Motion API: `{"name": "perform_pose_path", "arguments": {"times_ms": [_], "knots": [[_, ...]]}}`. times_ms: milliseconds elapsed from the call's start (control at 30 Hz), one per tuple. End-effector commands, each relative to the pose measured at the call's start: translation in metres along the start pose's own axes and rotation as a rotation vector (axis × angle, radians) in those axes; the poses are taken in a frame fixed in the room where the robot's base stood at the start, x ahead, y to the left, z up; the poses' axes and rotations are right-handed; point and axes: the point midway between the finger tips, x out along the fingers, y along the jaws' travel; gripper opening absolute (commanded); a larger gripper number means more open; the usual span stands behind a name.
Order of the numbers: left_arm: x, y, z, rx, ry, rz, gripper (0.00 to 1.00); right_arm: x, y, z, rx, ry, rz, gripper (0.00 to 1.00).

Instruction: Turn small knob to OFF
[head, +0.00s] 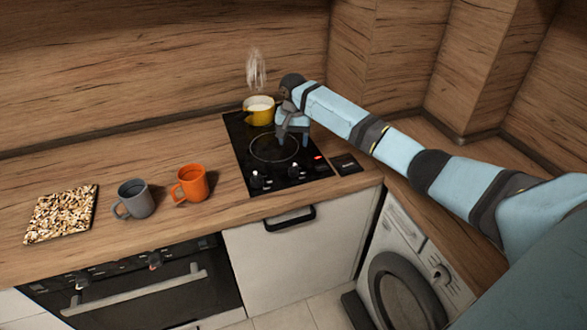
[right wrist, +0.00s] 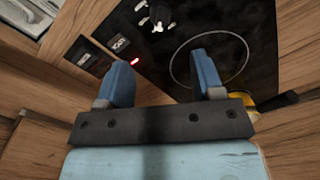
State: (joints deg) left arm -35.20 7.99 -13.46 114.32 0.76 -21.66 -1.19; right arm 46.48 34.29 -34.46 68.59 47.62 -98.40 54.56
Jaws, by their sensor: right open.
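Two knobs stand at the front edge of the black cooktop (head: 240,135) in the head view: a left knob (head: 257,179) and a right knob (head: 293,172). I cannot tell from their size which is the small one. A knob (right wrist: 158,16) with a pale marking shows at the top of the right wrist view. My right gripper (head: 293,137) is over the back right part of the cooktop, behind the knobs and apart from them. In the right wrist view its two blue fingers (right wrist: 165,82) are spread, with nothing between them. My left gripper is not in view.
A yellow pot (head: 262,117) steams at the back of the cooktop, close to my right gripper. A red light (head: 318,157) glows at the right edge. A grey mug (head: 136,200), an orange mug (head: 192,184) and a speckled board (head: 60,214) stand left on the counter.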

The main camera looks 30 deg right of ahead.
Motion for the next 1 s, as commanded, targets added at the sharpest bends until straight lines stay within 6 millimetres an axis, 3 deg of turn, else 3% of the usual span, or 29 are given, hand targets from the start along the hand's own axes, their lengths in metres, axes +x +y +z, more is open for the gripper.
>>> {"name": "perform_pose_path", "arguments": {"times_ms": [300, 500, 700, 1000], "knots": [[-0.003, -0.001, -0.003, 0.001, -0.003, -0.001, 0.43, 0.068, 0.0, 0.001, -0.002, -0.002, 0.003, 0.61], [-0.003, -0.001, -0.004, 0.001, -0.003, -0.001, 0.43, 0.102, -0.001, 0.001, -0.003, 0.0, 0.0, 0.61], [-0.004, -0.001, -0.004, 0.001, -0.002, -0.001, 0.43, 0.118, 0.0, 0.001, -0.003, 0.001, 0.0, 0.61], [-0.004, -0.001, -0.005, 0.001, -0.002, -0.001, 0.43, 0.121, 0.0, 0.001, -0.003, 0.001, 0.0, 0.61]]}}
